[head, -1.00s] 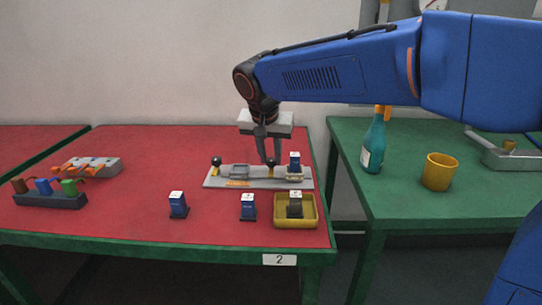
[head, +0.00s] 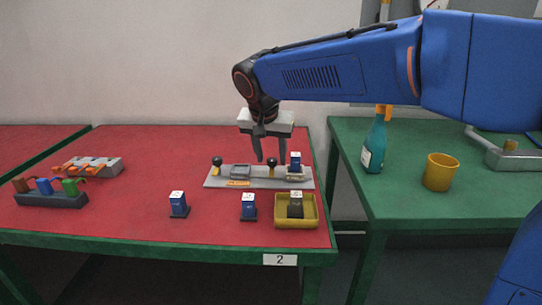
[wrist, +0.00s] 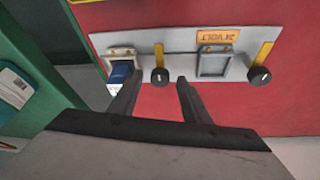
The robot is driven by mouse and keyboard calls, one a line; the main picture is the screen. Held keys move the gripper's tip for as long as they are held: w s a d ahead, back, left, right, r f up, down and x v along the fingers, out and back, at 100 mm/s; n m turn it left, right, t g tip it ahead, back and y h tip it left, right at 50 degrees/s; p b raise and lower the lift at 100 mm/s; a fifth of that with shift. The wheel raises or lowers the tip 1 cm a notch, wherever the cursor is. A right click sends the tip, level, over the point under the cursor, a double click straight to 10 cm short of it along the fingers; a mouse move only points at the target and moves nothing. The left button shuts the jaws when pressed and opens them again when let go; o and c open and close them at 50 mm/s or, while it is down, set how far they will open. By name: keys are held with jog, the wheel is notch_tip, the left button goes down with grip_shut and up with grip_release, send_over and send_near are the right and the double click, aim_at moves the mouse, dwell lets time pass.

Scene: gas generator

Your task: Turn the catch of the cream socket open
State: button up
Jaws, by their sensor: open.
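The cream socket (wrist: 122,53) sits on a grey panel (head: 210,181) with a blue block (wrist: 121,76) in it; the block shows in the head view (head: 295,160). Its catch, a black knob (wrist: 159,77) with a yellow bar (wrist: 158,53), is beside the socket. The bar points across the panel, not over the socket. My gripper (wrist: 157,83) is open, its fingers apart on either side of this knob with nothing held. It also shows above the panel in the head view (head: 272,158). Whether the fingers touch the knob is unclear.
A grey socket (wrist: 213,64) and a second black knob (wrist: 259,77) share the panel. A yellow tray (head: 281,223) holding a block and two blue blocks (head: 178,204) (head: 248,206) stand in front. The bottle (head: 376,145) and cup (head: 439,172) are on the other table.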

jog(key=v, duration=1.7)
jog(key=shift+s+a, duration=0.1)
jog(key=shift+s, duration=0.05)
